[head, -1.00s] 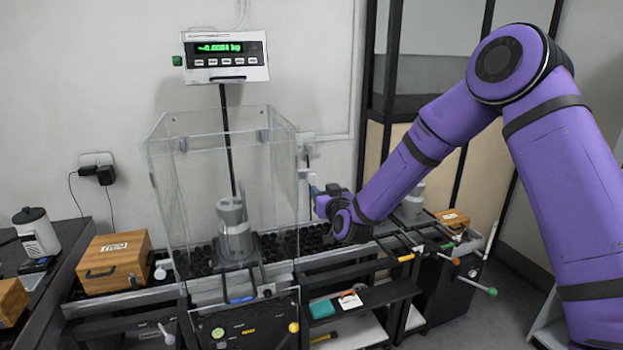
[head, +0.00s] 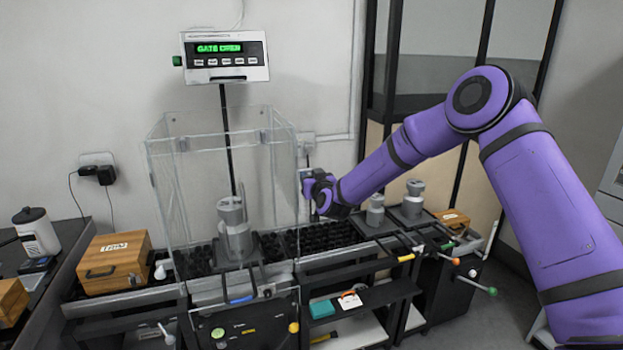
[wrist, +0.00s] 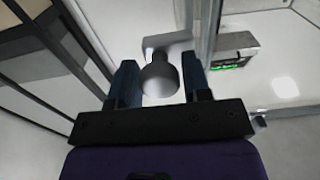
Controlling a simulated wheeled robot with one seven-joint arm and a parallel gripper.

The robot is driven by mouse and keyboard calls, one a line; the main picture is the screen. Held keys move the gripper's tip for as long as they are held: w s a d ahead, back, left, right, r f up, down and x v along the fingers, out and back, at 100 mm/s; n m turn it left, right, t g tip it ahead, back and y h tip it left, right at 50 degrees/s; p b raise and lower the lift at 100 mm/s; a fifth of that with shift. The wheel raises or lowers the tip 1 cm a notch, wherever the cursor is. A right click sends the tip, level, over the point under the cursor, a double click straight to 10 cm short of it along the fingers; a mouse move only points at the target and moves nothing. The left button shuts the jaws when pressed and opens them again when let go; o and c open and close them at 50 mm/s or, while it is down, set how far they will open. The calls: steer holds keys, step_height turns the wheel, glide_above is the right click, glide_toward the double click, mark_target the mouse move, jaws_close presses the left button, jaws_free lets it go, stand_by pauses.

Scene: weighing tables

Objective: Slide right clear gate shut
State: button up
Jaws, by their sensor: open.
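The clear weighing enclosure (head: 185,215) stands left of my gripper, with the right clear gate (head: 284,185) on its right side. Just how far the gate is open is hard to see through the clear panels. My gripper (head: 306,180) is beside that right side, towards the back. In the wrist view my gripper (wrist: 160,82) is open, with a grey round knob (wrist: 160,78) between its two blue-grey fingers. The knob sits on a pale bracket close to a clear panel edge (wrist: 207,30). I cannot tell whether the fingers touch the knob.
The display (head: 225,55) above the enclosure reads "GATE OPEN". A grey weight (head: 234,230) stands inside the enclosure. Grey weights (head: 375,211) stand on the right table below my arm. A wooden box (head: 114,262) is at left. A dark shelf frame (head: 375,110) stands behind my arm.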

jaws_close()
step_height(320, 180, down, 26)
steer(key=shift+s+r, duration=0.15)
steer(key=shift+r, duration=0.1)
steer(key=shift+f, duration=0.1)
stand_by(0.3)
jaws_free()
